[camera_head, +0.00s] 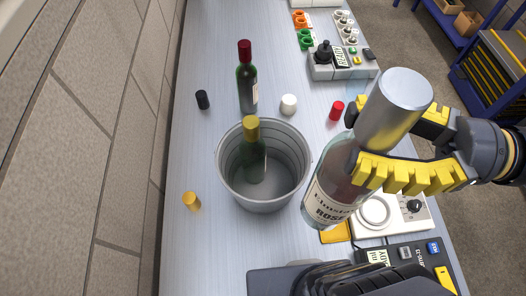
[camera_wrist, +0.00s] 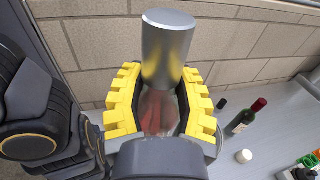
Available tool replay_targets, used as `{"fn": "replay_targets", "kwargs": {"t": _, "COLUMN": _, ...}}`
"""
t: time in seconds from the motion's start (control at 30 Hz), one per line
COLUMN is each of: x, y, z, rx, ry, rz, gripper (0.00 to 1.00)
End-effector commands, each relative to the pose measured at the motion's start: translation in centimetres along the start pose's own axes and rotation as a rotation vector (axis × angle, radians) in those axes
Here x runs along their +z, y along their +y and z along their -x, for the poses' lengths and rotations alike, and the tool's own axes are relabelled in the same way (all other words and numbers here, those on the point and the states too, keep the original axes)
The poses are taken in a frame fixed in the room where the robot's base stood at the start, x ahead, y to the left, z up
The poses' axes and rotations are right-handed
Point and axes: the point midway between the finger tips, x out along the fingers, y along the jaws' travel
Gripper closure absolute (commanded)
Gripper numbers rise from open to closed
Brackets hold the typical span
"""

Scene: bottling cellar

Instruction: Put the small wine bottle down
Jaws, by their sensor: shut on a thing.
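A clear rosé wine bottle (camera_head: 330,203) with a pale label and a silver top is in my gripper. My gripper (camera_head: 358,147) is shut around its upper part, with yellow ribbed fingers on both sides. The bottle is right of the metal bucket (camera_head: 225,176), label end toward the bucket and silver top at upper right. I cannot tell whether its base touches anything. In the wrist view the silver top (camera_wrist: 166,50) rises between the yellow fingers; the body below is mostly hidden.
A gold-capped bottle (camera_head: 254,160) stands in the bucket. A red-capped bottle (camera_head: 247,88) stands behind it. Small black (camera_head: 202,100), white (camera_head: 289,104), red (camera_head: 337,111) and gold (camera_head: 191,202) pieces sit around. A white device (camera_head: 410,207) is at right. The left tabletop is mostly clear.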

Motion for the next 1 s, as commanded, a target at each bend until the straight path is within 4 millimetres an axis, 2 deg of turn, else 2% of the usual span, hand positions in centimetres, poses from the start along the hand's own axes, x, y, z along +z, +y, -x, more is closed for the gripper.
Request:
{"fn": "replay_targets", "kwargs": {"t": 0.1, "x": -0.2, "y": 0.5, "z": -0.2, "rx": -0.002, "ry": 0.0, "rz": -0.002, "gripper": 1.0}}
{"fn": "replay_targets", "kwargs": {"t": 0.7, "x": -4.2, "y": 0.5, "z": -0.5, "rx": 0.001, "ry": -0.003, "rz": -0.005, "gripper": 1.0}}
{"fn": "replay_targets", "kwargs": {"t": 1.0, "x": -5.2, "y": -0.1, "z": -0.7, "rx": 0.003, "ry": -0.006, "rz": -0.003, "gripper": 1.0}}
